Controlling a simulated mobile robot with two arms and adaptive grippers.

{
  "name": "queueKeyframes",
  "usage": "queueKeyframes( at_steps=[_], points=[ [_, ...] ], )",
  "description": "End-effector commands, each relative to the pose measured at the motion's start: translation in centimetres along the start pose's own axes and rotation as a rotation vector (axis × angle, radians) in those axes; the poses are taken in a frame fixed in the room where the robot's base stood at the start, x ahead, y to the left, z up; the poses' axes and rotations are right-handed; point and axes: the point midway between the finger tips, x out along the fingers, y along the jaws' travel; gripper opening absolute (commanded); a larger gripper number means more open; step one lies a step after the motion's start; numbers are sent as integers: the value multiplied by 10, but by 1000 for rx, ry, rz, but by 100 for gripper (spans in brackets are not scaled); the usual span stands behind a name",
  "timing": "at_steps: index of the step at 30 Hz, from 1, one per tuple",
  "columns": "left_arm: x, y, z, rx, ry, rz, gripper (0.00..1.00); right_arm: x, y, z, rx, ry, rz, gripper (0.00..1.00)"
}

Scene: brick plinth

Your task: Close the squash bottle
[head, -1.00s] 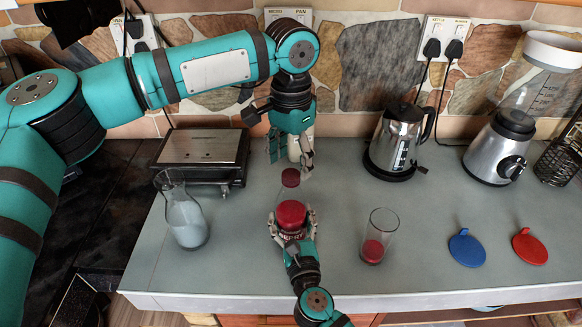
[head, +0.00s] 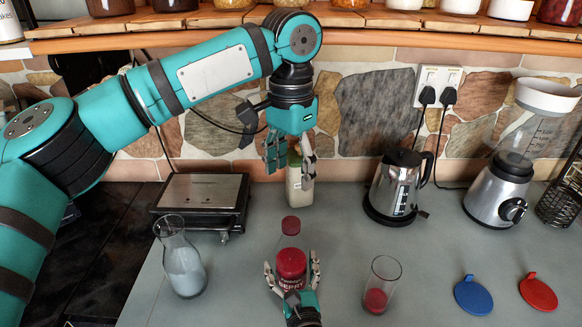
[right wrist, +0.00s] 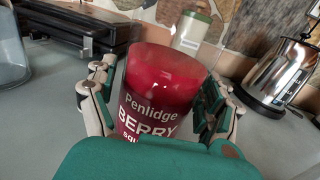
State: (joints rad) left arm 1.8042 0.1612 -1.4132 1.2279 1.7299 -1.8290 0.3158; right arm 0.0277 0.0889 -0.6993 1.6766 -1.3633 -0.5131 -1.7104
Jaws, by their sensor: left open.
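The squash bottle (head: 292,264) stands upright at the front middle of the counter, with red contents and a berry label. A dark red cap (head: 291,225) shows at the top of its clear neck; I cannot tell how firmly it sits. In the right wrist view the bottle (right wrist: 152,95) fills the middle, its neck hard to make out. My right gripper (head: 291,272) is shut around the bottle's body, a finger on each side, also seen in the wrist view (right wrist: 160,100). My left gripper (head: 290,164) is open, empty, pointing down above and apart from the cap.
A pale bottle (head: 300,188) stands behind my left gripper. A carafe (head: 184,268) and a grill (head: 203,200) are left. A glass (head: 378,298), kettle (head: 396,190), blue disc (head: 473,295), red disc (head: 538,292) and blender (head: 500,185) are right.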

Motion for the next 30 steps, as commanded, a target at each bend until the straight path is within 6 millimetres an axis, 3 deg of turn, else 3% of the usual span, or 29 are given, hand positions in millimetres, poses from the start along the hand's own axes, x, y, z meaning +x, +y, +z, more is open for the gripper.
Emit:
queueKeyframes(
  at_steps=[10,14,24,30],
  points=[
    [0,0,0,0,0,0,60,-1,0,-1,0,1,0,96],
    [0,0,0,0,0,0,60,-10,0,-2,0,2,1,96],
    [0,0,0,0,0,0,60,-78,0,-2,-1,5,1,96],
    [0,0,0,0,0,0,60,-109,0,-2,-1,4,0,96]
  ],
)
